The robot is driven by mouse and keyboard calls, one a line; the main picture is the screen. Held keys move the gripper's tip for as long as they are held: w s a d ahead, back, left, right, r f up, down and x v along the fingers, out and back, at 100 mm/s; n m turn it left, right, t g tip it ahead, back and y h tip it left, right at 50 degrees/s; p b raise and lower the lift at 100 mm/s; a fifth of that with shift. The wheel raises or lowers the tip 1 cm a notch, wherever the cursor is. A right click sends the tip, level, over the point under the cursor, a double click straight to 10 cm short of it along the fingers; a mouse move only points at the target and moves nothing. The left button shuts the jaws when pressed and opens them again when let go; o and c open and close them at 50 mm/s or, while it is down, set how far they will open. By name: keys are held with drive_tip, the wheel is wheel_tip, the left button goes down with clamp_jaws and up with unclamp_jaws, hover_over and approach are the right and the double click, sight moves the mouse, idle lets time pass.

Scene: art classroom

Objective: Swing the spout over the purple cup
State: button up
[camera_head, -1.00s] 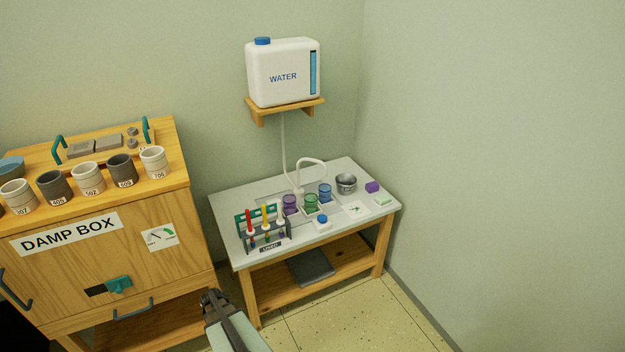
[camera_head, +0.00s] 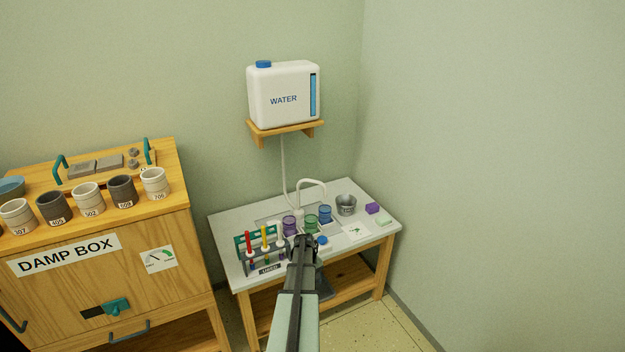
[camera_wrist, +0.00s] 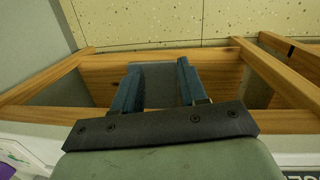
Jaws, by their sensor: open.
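The white spout (camera_head: 312,183) is a curved tube that rises behind the cups on the small table and arches to the right. The purple cup (camera_head: 290,226) is the leftmost of three coloured cups. The spout's tip appears to be near the blue cup (camera_head: 325,213), though I cannot tell exactly. The green cup (camera_head: 310,222) stands between them. My gripper (camera_head: 302,240) is in front of the cups in the head view and hides part of the table front. In the wrist view my gripper (camera_wrist: 157,85) has its two fingers apart with nothing held between them.
A water tank (camera_head: 284,95) sits on a wall shelf. The damp box (camera_head: 100,265) stands left.

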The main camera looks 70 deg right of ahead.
drive_tip(key=s+d+r, duration=0.5)
drive_tip(key=s+d, duration=0.4)
drive_tip(key=n+t+h, duration=0.2)
drive_tip(key=n+t, duration=0.4)
drive_tip(key=n, duration=0.2)
approach(312, 181)
drive_tip(key=x, duration=0.8)
drive_tip(key=shift+w+d+r, duration=0.1)
drive_tip(key=shift+w+d, duration=0.15)
clamp_jaws()
